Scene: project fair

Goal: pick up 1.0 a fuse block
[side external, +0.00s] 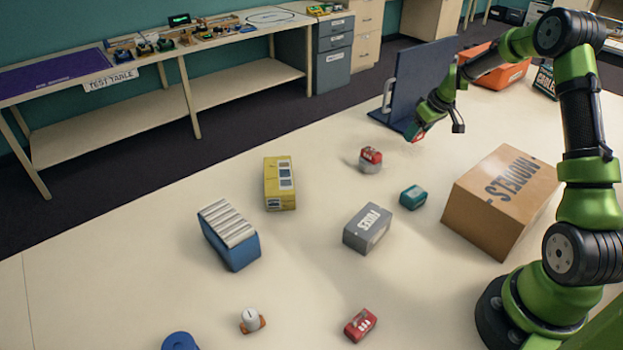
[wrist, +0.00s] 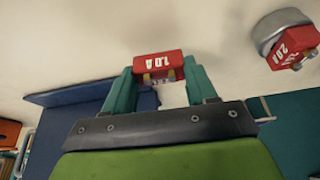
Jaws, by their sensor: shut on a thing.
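The red fuse block marked 1.0 A (wrist: 158,65) is between the teal fingertips of my gripper (wrist: 160,78) in the wrist view. My gripper is shut on it. In the side external view my gripper (side external: 416,130) is at the upper right, in front of the dark blue panel, and a bit of red shows at its tips. I cannot tell the exact height above the table. A red block marked 2.0 A (wrist: 291,46) sits on a grey round base; it also shows in the side external view (side external: 371,154). Another red block (side external: 360,324) lies near the front.
A dark blue upright panel with a handle (side external: 428,75) stands close behind my gripper. A grey FUSES box (side external: 368,229), a teal block (side external: 413,197) and a cardboard MODELS box (side external: 500,195) are nearer. A yellow box (side external: 279,183) and a blue ribbed box (side external: 232,240) stand left.

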